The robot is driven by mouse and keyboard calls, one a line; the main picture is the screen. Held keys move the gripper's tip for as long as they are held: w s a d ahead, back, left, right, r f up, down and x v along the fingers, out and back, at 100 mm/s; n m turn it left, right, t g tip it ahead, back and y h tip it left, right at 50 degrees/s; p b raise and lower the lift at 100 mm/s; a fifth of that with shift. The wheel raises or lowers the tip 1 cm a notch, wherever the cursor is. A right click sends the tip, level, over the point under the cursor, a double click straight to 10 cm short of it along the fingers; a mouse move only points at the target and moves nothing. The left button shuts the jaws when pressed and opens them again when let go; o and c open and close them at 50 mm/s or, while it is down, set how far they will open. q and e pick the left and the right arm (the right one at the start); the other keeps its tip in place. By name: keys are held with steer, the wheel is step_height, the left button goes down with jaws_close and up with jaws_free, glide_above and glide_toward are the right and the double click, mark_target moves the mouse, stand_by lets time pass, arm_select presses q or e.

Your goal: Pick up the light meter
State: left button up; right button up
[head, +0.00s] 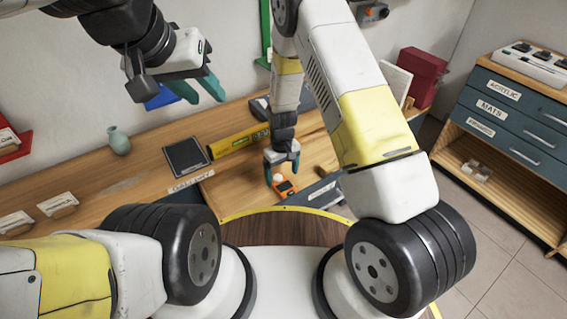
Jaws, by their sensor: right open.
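The light meter (286,188) is a small orange device with a dark face and a pale round part at its top. It lies at the front of the wooden bench, in the middle of the head view. My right gripper (281,171) points down right at it, its teal fingers apart around or just above its upper end. I cannot tell whether the fingers touch it, and they partly hide it. My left gripper (203,94) is raised high at the upper left, empty, with its teal fingers apart.
On the wooden bench (140,190) are a yellow level-like bar (238,141), a dark square pad (186,157), a small vase (119,141) and label cards (58,204). A red box (421,77) stands at the back right. A drawer cabinet (512,122) stands at right, with open floor before it.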

mark_target(282, 184)
step_height(282, 184, down, 5)
steer(key=shift+w+r, duration=0.1)
steer(key=c, duration=1.6)
